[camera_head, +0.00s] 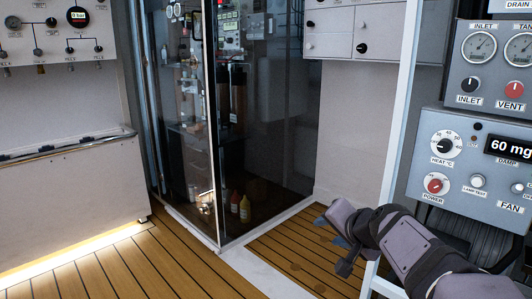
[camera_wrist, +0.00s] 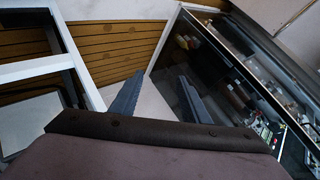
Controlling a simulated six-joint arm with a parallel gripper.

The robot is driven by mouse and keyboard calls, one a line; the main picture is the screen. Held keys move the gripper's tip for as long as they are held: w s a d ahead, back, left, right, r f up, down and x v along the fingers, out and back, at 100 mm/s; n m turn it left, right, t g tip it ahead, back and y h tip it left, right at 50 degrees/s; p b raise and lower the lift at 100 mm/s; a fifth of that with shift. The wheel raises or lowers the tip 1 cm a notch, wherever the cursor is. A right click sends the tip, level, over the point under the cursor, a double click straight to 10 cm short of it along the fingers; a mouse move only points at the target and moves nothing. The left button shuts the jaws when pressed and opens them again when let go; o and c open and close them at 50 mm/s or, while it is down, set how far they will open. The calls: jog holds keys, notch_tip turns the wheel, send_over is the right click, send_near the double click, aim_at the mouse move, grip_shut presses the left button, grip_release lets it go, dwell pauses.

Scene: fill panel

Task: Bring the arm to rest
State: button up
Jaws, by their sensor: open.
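My arm (camera_head: 415,250) reaches in from the lower right of the head view, in front of the control panel. It ends in my gripper (camera_head: 338,245), which hangs over the plank floor beside the pale upright post. In the wrist view my gripper (camera_wrist: 158,98) shows two blue-grey fingers spread apart with nothing between them. The fingers point towards the floor and the glass cabinet. The gripper touches nothing that I can make out.
The control panel (camera_head: 465,165) with knobs and gauges stands close at the right. A pale post (camera_head: 398,120) runs beside my arm. A dark glass cabinet (camera_head: 265,120) holding bottles stands in the middle. The plank floor (camera_head: 120,262) is clear at the left.

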jog(key=s+f+n+g+p, duration=0.2)
jog(key=s+f+n+g, duration=0.2)
jog(key=s+f, duration=0.45)
jog(key=s+f+n+g+h+p, duration=0.3)
jog(key=s+g+p, duration=0.4)
jog(key=s+p, duration=0.9)
jog(key=s+r+p, duration=0.2)
jog(key=r+p, duration=1.7)
jog(key=r, duration=0.3)
jog(key=s+r+n+p, duration=0.1)
jog(key=s+r+p, duration=0.1)
jog(key=r+p, duration=1.8)
notch_tip(320, 180, up, 2)
jog(key=shift+a+t+y, duration=0.3)
jog(key=shift+y, duration=0.1)
